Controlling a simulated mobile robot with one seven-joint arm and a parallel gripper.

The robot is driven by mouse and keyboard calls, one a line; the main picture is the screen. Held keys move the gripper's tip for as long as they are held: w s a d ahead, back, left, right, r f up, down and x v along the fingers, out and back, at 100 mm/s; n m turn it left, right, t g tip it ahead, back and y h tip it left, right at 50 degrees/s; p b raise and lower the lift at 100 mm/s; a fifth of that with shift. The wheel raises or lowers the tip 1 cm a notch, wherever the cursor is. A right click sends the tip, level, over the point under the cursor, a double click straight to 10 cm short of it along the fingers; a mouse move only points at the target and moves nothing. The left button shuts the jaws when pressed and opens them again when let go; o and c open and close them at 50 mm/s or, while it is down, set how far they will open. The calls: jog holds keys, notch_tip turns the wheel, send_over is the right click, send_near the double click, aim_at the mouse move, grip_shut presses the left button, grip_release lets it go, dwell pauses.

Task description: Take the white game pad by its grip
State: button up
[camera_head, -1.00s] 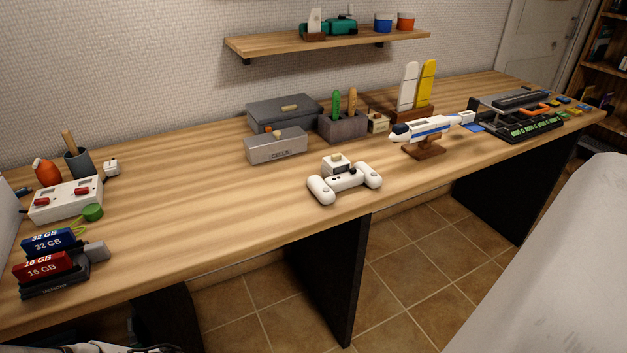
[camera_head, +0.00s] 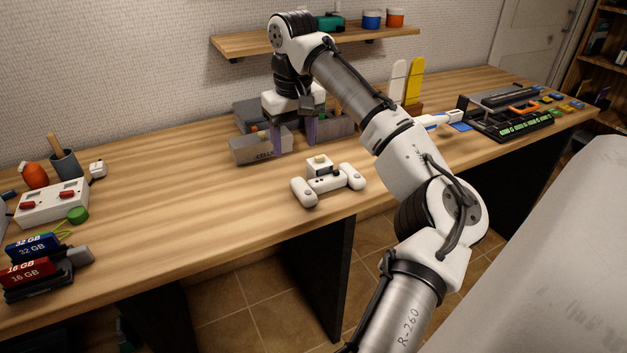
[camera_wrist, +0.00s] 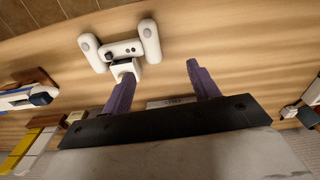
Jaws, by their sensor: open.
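The white game pad (camera_head: 327,183) lies on the wooden desk near its front edge, with two rounded white grips and a small white block with a tan top at its back. In the wrist view the game pad (camera_wrist: 122,48) is at the upper left, beyond the fingertips. My gripper (camera_head: 294,150) is above the desk, behind the pad in the head view, with its purple fingers pointing down. In the wrist view my gripper's fingers (camera_wrist: 160,75) are spread wide with nothing between them. The gripper is apart from the pad.
A grey labelled box (camera_head: 250,148) and a dark grey case (camera_head: 246,112) stand close to my fingers. A model plane (camera_head: 438,121) is to the right. Desk left of the pad is clear. A shelf (camera_head: 240,45) hangs behind my arm.

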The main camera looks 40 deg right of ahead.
jog(key=s+d, duration=0.2)
jog(key=s, duration=0.1)
send_over(309, 194)
jog(key=shift+m+g, duration=0.3)
jog(key=f, duration=0.7)
jog(key=shift+w+d+f, duration=0.15)
jog(key=shift+d+f, duration=0.05)
jog(key=shift+a+f+p, duration=0.15)
jog(key=shift+f+p, duration=0.5)
jog(key=shift+f, duration=2.3)
jog(key=c, duration=1.1)
jog(key=shift+c, duration=0.4)
jog(key=shift+r, duration=0.15)
